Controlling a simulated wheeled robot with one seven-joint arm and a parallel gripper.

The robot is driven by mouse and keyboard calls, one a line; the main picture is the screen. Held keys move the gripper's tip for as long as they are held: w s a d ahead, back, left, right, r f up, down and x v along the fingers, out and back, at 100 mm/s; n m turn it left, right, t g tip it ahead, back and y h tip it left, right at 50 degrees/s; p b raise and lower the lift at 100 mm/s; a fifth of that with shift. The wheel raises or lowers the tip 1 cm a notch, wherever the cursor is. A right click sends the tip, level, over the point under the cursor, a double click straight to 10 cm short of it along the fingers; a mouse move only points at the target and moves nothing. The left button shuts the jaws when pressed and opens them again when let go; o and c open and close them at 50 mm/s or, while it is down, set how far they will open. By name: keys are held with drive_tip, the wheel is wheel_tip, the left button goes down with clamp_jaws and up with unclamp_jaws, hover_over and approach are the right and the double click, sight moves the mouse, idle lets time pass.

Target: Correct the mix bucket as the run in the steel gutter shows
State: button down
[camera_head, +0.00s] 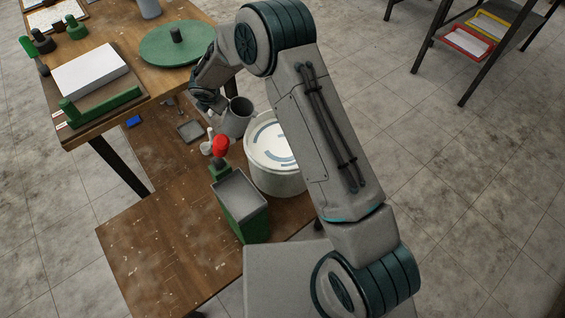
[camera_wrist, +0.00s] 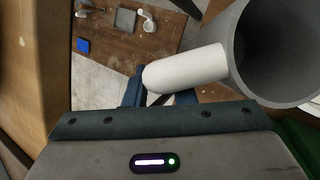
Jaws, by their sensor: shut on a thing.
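My gripper (camera_wrist: 160,96) is shut on the white handle (camera_wrist: 188,70) of a grey cup-like vessel (camera_wrist: 285,45). In the head view the vessel (camera_head: 239,116) is beside the arm's end, above the lower wooden board, tilted with its mouth showing; its contents are hidden. A large pale round bucket (camera_head: 274,180) stands just below and right of it, with a white top marked by grey-blue arcs, partly behind my arm. I cannot tell which vessel is the mix bucket. I cannot make out a steel gutter in either view.
A green bin with grey inside (camera_head: 239,206) and a red-topped item (camera_head: 221,146) stand near the bucket. A small white cup (camera_head: 207,146), grey tray (camera_head: 190,131) and blue block (camera_head: 134,122) lie further left. The upper table holds a green disc (camera_head: 175,42) and white slab (camera_head: 90,69).

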drive_tip(key=shift+s+d+f, duration=0.15)
drive_tip(key=shift+d+f, duration=0.5)
drive_tip(key=shift+d, duration=0.05)
drive_tip(key=shift+r, duration=0.1)
wheel_tip(320, 180, up, 4)
drive_tip(key=p, duration=0.3)
drive_tip(key=shift+d, duration=0.15)
drive_tip(key=shift+r+p, duration=0.35)
drive_tip(key=shift+r, duration=0.25)
drive_tip(key=shift+a, duration=0.25)
drive_tip(key=shift+a+r, duration=0.1)
drive_tip(key=shift+a, duration=0.05)
